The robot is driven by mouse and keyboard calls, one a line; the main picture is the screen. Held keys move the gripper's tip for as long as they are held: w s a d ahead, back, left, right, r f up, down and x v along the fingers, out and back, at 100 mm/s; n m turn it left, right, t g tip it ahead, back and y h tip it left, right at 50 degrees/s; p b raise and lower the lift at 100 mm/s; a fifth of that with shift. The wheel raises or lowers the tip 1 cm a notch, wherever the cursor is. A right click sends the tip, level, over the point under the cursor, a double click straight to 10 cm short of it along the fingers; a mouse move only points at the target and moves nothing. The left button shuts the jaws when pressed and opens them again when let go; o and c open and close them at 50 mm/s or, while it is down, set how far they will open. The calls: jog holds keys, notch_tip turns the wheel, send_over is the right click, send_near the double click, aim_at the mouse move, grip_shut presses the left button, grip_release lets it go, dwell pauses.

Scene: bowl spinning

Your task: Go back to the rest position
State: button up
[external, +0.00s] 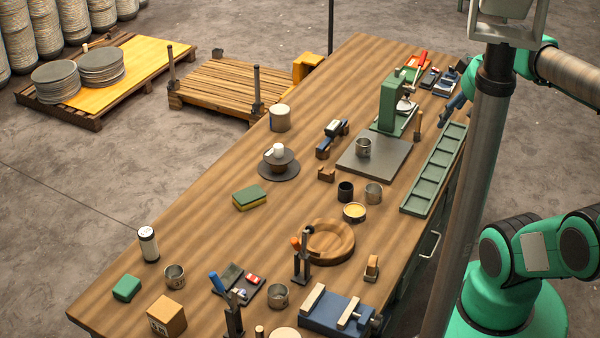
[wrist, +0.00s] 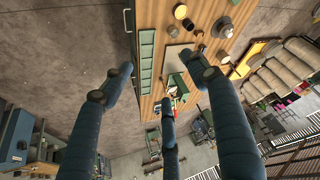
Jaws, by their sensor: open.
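My gripper (wrist: 158,78) is open and empty in the wrist view. Its dark blue fingers are spread wide, with the workbench seen far below between and beyond them.
A green press (external: 393,103), a grey plate (external: 385,166) and a long green compartment tray (external: 421,190) stand on the right half. A wooden ring (external: 345,238), clamps and a blue vise (external: 322,315) crowd the front. Pallets (external: 213,95) lie on the floor behind.

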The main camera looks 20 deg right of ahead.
notch_tip(320, 180, down, 8)
jog(key=b, duration=0.8)
jog(key=shift+f, duration=0.15)
